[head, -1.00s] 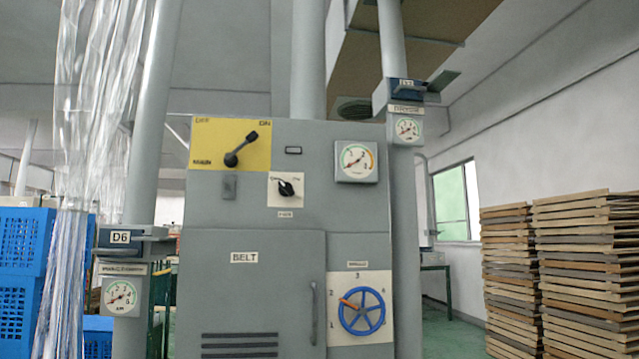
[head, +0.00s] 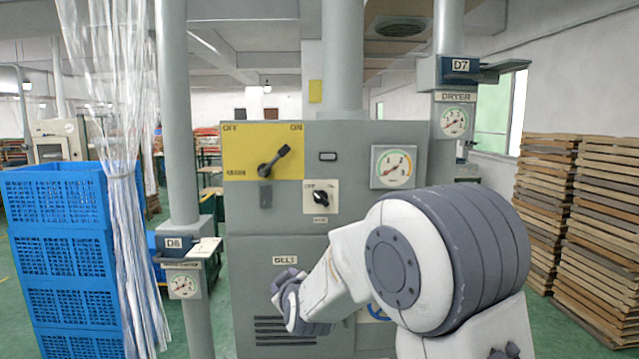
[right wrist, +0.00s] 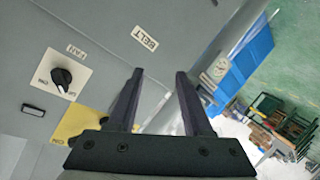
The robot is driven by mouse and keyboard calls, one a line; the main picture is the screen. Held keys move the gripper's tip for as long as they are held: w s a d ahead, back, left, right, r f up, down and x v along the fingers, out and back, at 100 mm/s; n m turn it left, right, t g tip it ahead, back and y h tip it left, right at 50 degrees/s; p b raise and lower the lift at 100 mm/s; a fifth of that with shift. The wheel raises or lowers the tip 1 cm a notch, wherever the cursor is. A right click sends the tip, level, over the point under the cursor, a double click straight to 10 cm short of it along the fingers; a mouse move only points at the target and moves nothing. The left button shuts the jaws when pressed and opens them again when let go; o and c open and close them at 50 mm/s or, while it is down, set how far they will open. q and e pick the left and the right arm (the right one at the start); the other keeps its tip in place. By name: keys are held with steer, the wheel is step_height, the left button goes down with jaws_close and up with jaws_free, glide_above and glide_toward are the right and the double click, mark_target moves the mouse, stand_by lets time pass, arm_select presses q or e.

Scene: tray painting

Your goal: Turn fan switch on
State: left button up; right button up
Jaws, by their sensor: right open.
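The fan switch (head: 321,197) is a black rotary knob on a small white plate marked OFF and ON, on the front of the grey control cabinet (head: 240,225). The exact way the knob points is hard to tell. In the right wrist view the knob (right wrist: 61,78) is left of my fingers, with a FAN label beside its plate. My right gripper (right wrist: 160,72) is open and empty, apart from the knob. In the head view my right gripper (head: 287,295) is below and left of the knob, near the BELT label. My left gripper is not in view.
The main lever (head: 274,160) on the yellow plate tilts toward ON. A gauge (head: 394,167) is right of the knob. My right arm mostly hides the blue handwheel (head: 378,312). Blue crates (head: 60,255) stand left and stacked wooden trays (head: 600,215) right.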

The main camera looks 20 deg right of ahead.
mark_target(321, 200)
steer(key=w+d+r+t+h+p, duration=0.4)
steer(key=d+r+p, duration=0.5)
steer(key=r, duration=0.5)
steer(key=shift+m+g+h, duration=0.4)
steer(key=shift+g, duration=0.2)
steer(key=p+x, duration=0.1)
steer(key=x, duration=0.2)
steer(key=d+p+x, duration=0.1)
steer(key=x, duration=0.2)
steer(key=p+x, duration=0.1)
steer(key=x, duration=0.3)
steer(key=shift+s+d, duration=0.25)
steer(key=shift+w+d+f, duration=0.1)
steer(key=shift+w, duration=0.4)
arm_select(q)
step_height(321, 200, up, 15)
arm_select(e)
jaws_close()
